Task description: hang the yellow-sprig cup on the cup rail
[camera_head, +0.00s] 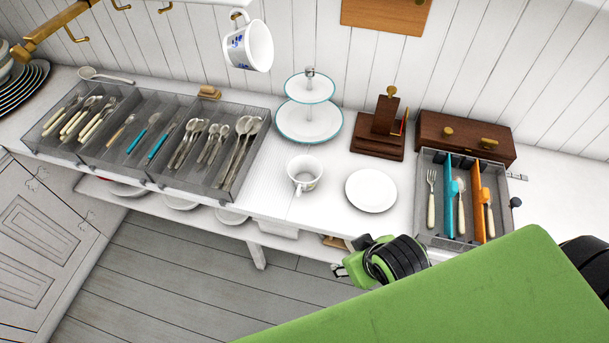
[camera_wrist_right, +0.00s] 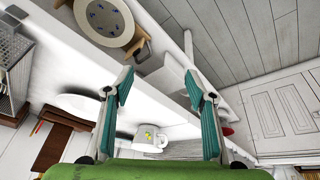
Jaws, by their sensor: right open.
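The yellow-sprig cup (camera_head: 305,175) stands upright on the white counter, left of a white plate. The right wrist view shows this white cup (camera_wrist_right: 146,138) with its yellow sprig, beyond the fingers. My right gripper (camera_head: 341,269) is at the counter's front edge, in front of the cup and apart from it. In the right wrist view its two teal-padded fingers (camera_wrist_right: 158,90) are spread with nothing between them. The cup rail's brass hooks (camera_head: 76,34) show along the top left, and a blue-patterned cup (camera_head: 248,46) hangs from one. My left gripper is out of view.
A white plate (camera_head: 371,190) lies right of the cup, with a two-tier stand (camera_head: 309,120) behind. A cutlery tray (camera_head: 150,178) fills the left counter; a smaller one (camera_head: 446,240) stands right. A lower shelf (camera_head: 290,243) runs under the counter.

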